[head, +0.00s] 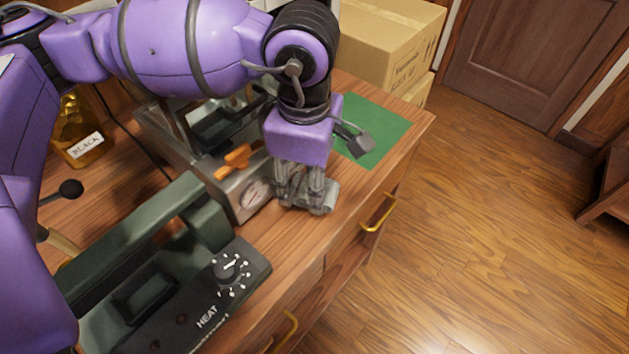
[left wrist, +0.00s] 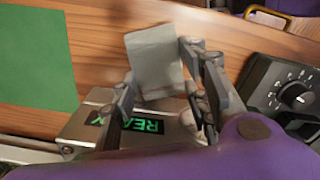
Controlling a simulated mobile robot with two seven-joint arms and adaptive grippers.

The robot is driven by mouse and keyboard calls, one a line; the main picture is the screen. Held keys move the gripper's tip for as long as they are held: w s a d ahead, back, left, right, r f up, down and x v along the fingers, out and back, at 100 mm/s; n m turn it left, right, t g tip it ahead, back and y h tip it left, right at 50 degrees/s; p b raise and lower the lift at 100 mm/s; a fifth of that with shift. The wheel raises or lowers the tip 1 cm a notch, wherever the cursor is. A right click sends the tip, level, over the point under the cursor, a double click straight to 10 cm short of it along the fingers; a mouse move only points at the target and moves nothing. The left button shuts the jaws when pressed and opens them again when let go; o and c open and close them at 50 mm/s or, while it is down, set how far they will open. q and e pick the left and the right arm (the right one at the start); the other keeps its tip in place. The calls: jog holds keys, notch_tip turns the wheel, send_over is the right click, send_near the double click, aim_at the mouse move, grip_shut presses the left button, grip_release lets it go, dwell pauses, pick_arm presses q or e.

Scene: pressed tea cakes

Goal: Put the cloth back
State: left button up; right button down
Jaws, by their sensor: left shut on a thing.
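My left gripper (head: 300,195) points down over the wooden counter, beside the metal machine with the orange handle. It is shut on a grey-green folded cloth (head: 325,198), which sticks out to the right of the fingers. In the left wrist view the cloth (left wrist: 155,62) shows as a pale grey piece between the fingers of the left gripper (left wrist: 165,95). Whether it touches the counter is hard to tell. A flat green mat (head: 385,120) lies beyond the gripper; its visible part in the left wrist view (left wrist: 35,55) is bare. My right gripper is not in view.
The metal machine (head: 245,200) stands close left of the gripper; its display (left wrist: 140,123) reads READY. A dark green heater with a HEAT dial (head: 230,268) stands nearer. A bottle labelled BLACK (head: 82,140) is far left. Cardboard boxes (head: 390,40) stand behind the counter.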

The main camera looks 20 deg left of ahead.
aim_at(307, 187)
pick_arm(q)
jog(key=shift+s+f, duration=0.1)
jog(key=shift+f, duration=1.15)
jog(key=shift+f, duration=0.2)
jog(key=o, duration=1)
notch_tip(307, 187, up, 12)
jog(key=shift+r, duration=0.25)
